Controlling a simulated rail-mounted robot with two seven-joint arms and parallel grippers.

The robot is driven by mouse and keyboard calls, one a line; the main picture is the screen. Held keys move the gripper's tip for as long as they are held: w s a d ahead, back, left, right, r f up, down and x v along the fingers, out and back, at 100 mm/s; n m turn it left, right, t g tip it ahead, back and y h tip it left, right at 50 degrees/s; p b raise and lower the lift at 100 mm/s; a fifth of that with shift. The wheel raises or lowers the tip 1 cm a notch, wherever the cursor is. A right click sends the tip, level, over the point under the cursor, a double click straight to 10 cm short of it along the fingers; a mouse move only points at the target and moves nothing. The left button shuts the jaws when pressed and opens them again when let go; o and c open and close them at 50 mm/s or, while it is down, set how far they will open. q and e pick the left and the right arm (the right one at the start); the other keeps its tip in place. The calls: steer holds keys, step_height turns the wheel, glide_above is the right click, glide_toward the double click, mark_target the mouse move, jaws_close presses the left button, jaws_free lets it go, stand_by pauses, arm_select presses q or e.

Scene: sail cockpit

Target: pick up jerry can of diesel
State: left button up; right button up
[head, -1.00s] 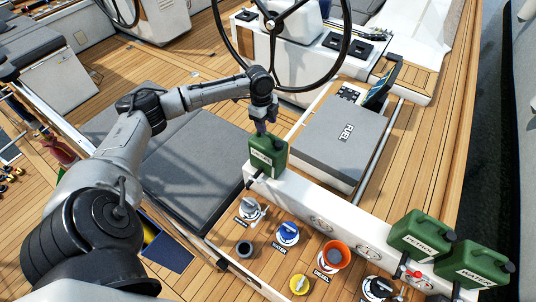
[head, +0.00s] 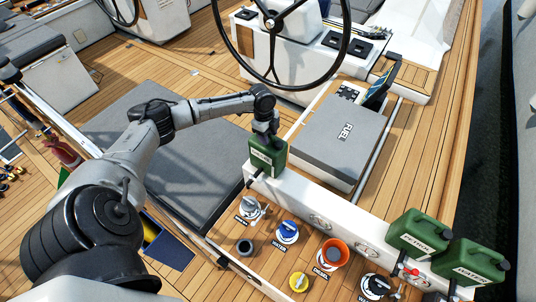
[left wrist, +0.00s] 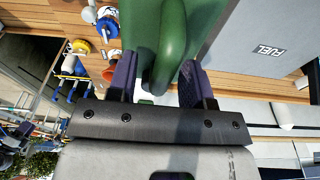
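A green jerry can (head: 267,159) with a white label, too small to read surely, stands at the white ledge in the middle of the head view. I take it for the diesel can. My left gripper (head: 266,132) is right above it, pointing down at its top. In the left wrist view the can's green handle (left wrist: 172,45) lies between the two dark fingers of my left gripper (left wrist: 156,85). The fingers are spread on either side of the handle, with a gap visible on the left. My right gripper is not in view.
Two more green cans stand at the right, labelled PETROL (head: 418,237) and WATER (head: 470,268). A grey FUEL box (head: 343,138) lies just right of the gripper. Deck caps, an orange funnel (head: 334,252) and a steering wheel (head: 283,40) are nearby.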

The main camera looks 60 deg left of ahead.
arm_select(q)
jaws_close()
stand_by(1.1)
steer(key=shift+r, duration=0.2)
